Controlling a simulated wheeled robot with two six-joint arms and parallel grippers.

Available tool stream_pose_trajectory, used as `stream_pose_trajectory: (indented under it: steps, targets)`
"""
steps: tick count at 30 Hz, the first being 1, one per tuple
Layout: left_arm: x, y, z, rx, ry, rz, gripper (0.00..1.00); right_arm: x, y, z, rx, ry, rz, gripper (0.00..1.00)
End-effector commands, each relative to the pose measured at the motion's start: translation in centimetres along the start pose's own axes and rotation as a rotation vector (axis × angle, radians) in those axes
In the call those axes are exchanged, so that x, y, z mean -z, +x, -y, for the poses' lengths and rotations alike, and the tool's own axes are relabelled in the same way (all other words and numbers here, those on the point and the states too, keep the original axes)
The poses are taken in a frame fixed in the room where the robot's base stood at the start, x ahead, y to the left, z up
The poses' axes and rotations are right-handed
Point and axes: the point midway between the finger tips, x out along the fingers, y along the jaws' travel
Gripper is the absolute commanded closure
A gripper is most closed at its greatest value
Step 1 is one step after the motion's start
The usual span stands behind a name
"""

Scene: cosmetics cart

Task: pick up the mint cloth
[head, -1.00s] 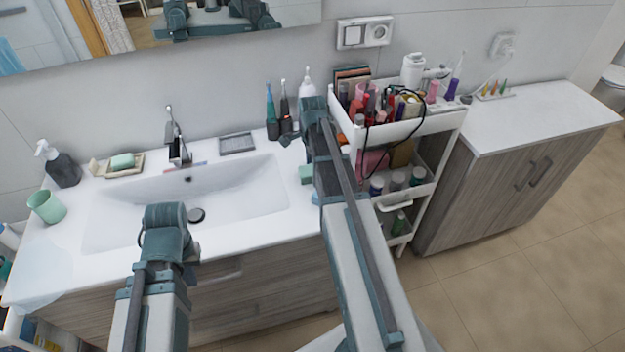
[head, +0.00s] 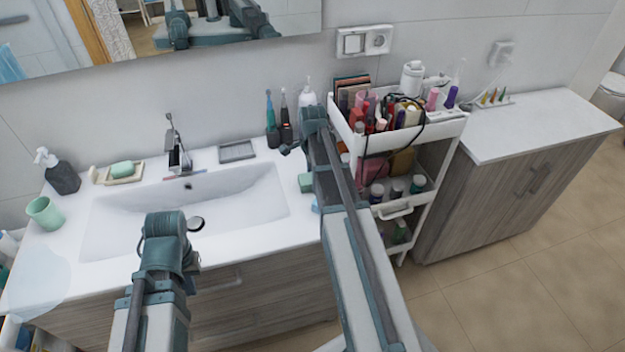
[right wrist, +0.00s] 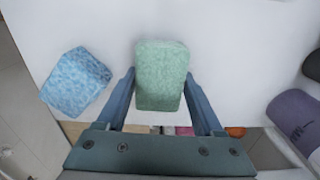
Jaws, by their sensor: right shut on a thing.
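The mint cloth (right wrist: 161,85) is a thick pale green folded block on the white counter. In the right wrist view my right gripper (right wrist: 161,75) has one finger against each side of it. The cloth also shows in the head view (head: 305,182), just left of my right arm, which hides part of it. I cannot tell whether it is lifted off the counter. A blue cloth (right wrist: 77,82) lies beside it to the left. My left gripper (head: 166,228) is over the front of the washbasin; its fingers are hidden.
The basin (head: 235,205) and tap (head: 178,150) are left of the cloth. Toothbrushes (head: 272,125) stand behind it. A white cart (head: 440,130) full of cosmetics stands close on the right. A purple container (right wrist: 297,118) shows at the right wrist view's right edge.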

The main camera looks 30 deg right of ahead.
Motion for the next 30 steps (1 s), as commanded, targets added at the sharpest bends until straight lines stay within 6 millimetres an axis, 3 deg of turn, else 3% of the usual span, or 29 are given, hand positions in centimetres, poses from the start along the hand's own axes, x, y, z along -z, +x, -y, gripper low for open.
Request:
stream_pose_trajectory:
  steps: [8, 24, 30]
  targets:
    - [-0.1, -1.5, 0.1, 0.000, 0.000, 0.000, 1.00, 0.0, -1.5, 0.0, 0.000, 0.000, 0.000, 0.85]
    - [-0.5, -9.1, 0.9, 0.000, 0.002, 0.000, 1.00, 0.0, -9.2, 0.0, 0.000, 0.000, 0.000, 0.85]
    - [-0.6, -10.1, 1.0, 0.000, 0.002, 0.000, 1.00, 0.0, -10.1, 0.0, 0.000, 0.000, 0.000, 0.85]
